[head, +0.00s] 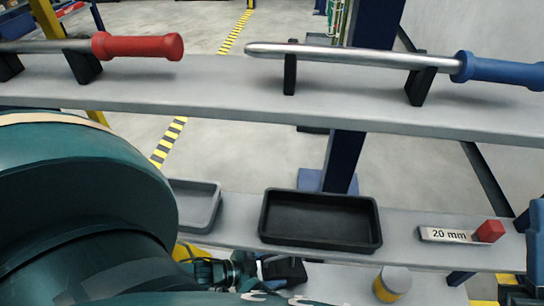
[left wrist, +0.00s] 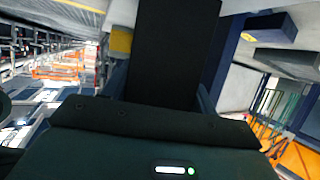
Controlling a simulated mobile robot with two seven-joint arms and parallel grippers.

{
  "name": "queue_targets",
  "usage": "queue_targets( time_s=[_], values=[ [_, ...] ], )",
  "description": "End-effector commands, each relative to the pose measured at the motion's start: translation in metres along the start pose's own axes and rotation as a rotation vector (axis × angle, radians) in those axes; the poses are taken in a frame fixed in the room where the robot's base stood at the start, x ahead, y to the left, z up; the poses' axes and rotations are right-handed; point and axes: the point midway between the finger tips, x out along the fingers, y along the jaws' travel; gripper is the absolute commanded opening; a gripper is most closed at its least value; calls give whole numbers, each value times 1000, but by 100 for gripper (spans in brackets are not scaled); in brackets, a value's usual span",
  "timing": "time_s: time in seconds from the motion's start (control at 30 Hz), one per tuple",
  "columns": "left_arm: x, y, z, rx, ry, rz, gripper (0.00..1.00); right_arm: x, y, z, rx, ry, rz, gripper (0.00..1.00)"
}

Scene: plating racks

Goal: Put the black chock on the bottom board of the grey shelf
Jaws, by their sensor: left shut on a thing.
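The grey shelf shows in the head view, with an upper board (head: 200,92), a middle board (head: 400,228) and a bottom board (head: 335,286) partly in view below. My left gripper (head: 243,268) is at the lower middle, in front of the boards and mostly hidden by my arm. It is shut on the black chock (head: 285,270), whose end shows just right of the fingers, over the left part of the bottom board; I cannot tell whether it touches. In the left wrist view the chock (left wrist: 172,50) fills the upper middle. My right gripper is not in view.
A yellow-and-grey cylinder (head: 392,284) stands on the bottom board, right of the chock. The middle board holds a grey tray (head: 198,203), a black tray (head: 320,220) and a 20 mm gauge (head: 452,235). Red-handled (head: 138,46) and blue-handled (head: 495,70) rods rest above.

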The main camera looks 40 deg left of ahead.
Motion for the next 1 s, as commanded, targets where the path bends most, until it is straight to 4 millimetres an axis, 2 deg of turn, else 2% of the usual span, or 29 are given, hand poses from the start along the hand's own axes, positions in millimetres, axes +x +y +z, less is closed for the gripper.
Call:
queue_targets(
  time_s=[0.5, 1.0],
  values=[
    [1, 0, 0, 1, 5, 0, 11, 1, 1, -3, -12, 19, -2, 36],
    [5, 0, 8, 0, 5, 0, 11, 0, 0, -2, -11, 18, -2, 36]
  ],
)
